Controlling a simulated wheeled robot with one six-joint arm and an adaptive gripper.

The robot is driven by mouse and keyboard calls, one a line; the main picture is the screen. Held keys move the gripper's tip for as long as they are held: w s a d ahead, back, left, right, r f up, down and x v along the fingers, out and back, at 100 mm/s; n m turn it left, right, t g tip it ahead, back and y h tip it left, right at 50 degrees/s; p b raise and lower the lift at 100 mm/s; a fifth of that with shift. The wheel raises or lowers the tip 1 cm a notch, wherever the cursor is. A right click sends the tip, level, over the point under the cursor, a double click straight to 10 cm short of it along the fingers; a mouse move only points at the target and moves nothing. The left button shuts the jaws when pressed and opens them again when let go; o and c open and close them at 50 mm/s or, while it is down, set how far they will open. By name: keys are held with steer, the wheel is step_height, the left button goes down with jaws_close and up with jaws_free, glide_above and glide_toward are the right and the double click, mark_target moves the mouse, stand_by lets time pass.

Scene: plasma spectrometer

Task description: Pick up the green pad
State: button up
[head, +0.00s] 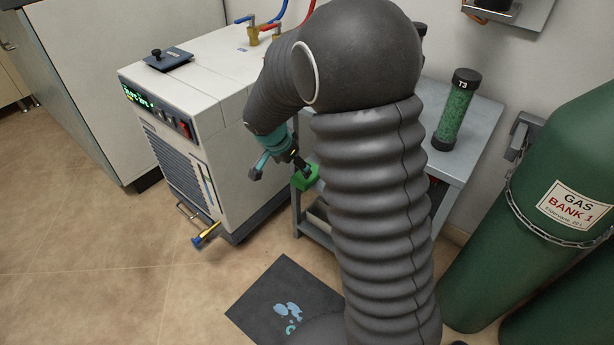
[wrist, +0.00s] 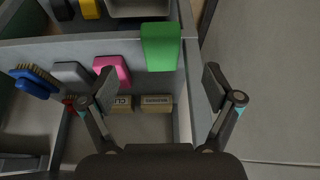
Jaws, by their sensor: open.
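The green pad (wrist: 160,46) is a bright green block at the rim of a grey tray or shelf in the wrist view. In the head view the green pad (head: 306,178) shows at the corner of the grey stand, partly behind one finger. My gripper (wrist: 160,78) is open and empty, with its fingers spread wider than the pad. The pad lies ahead of the fingertips, roughly centred between them. In the head view my gripper (head: 279,168) is right by the pad; contact cannot be told.
A pink block (wrist: 111,71), a grey block (wrist: 72,74) and a blue-handled brush (wrist: 38,80) lie left of the pad. Small cardboard boxes (wrist: 156,103) sit below it. A white chiller cabinet (head: 200,110) stands left of the stand (head: 476,130); a green gas cylinder (head: 540,240) stands right.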

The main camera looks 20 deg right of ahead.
mark_target(300, 179)
steer(key=shift+x, duration=4.4)
steer(key=shift+a+r, duration=0.1)
steer(key=shift+a, duration=0.05)
steer(key=c, duration=1)
